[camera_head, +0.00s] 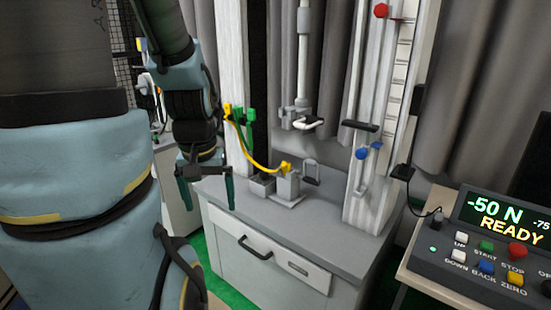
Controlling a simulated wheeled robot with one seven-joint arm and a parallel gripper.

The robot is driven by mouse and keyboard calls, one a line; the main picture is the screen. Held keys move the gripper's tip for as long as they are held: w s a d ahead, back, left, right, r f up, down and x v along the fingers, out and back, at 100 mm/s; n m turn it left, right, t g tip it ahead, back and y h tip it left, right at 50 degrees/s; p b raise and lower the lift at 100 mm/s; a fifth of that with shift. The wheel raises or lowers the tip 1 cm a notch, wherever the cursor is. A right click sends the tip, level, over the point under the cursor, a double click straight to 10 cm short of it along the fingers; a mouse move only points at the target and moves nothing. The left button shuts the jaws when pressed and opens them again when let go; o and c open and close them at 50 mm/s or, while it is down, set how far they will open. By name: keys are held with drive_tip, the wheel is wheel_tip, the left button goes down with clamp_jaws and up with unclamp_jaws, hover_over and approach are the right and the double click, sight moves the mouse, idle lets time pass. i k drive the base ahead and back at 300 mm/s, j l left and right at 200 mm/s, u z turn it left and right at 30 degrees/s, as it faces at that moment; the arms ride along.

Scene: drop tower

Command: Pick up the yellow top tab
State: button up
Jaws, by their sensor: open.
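A small yellow piece (228,112) sits high on the pale upright behind the grey bench. A yellow strap or cable (247,151) curves down from it to a yellow end piece (286,168) at a grey block on the bench. I cannot tell which yellow piece is the top tab. A green piece (250,116) is just right of the upper yellow one. My gripper (206,201) points down, open and with nothing visible between its fingers. It appears left of and below the upper yellow piece; its depth relative to the bench is unclear.
Grey blocks (288,188) and a metal loop stand on the grey bench (330,237). A tall white column (372,120) with red and blue knobs rises at the right. A control box (490,250) reads "-50 N READY". The bench front is clear.

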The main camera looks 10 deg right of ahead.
sight(228, 107)
drive_tip(key=i+l+u, duration=0.25)
drive_tip(key=i, duration=0.2)
drive_tip(key=i+l+u, duration=0.25)
drive_tip(key=i, duration=0.15)
